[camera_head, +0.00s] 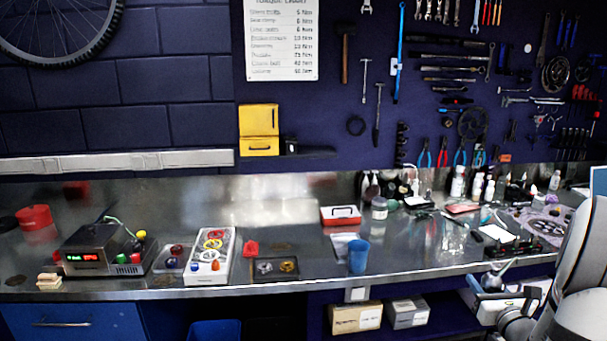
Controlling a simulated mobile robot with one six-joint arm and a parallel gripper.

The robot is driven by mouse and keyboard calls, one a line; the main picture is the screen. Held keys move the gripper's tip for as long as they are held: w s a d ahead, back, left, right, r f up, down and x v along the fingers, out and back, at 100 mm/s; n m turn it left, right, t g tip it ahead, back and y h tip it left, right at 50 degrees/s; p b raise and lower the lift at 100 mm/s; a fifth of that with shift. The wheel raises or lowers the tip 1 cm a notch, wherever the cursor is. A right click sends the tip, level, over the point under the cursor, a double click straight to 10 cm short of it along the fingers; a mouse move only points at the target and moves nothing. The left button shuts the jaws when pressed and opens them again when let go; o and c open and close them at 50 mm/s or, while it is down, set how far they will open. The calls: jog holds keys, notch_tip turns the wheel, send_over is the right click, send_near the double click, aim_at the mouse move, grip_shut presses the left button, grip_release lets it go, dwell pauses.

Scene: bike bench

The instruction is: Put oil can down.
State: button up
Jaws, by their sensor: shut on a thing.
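My gripper (492,284) is at the lower right, in front of the bench's front edge. It is shut on a small pale grey-green thing with a thin spout, which looks like the oil can (499,271). The can shows just above the jaws and overlaps the bench edge in the picture. My arm hides part of the right side. The jaw contact is too small to see clearly.
The steel bench (310,225) has clear patches at its middle and back. A blue cup (358,257), a red-and-white box (340,215) and a white tray (210,256) stand on it. Bottles (458,182) and small tools crowd the right. Cardboard boxes (355,317) sit below.

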jog(key=w+a+f+n+y, duration=0.1)
jog(key=a+f+n+y, duration=0.1)
jog(key=a+f, duration=0.4)
jog(key=w+a+f+n+g+y, duration=0.1)
jog(key=a+f+y, duration=0.3)
jog(key=a, duration=0.9)
jog(key=w+a+f+n+g+y, duration=0.1)
jog(key=w+a+f+n+y, duration=0.1)
jog(key=a+f, duration=0.8)
jog(key=shift+w+a+n+y, duration=0.3)
jog(key=shift+n+y, duration=0.4)
jog(key=shift+y, duration=0.2)
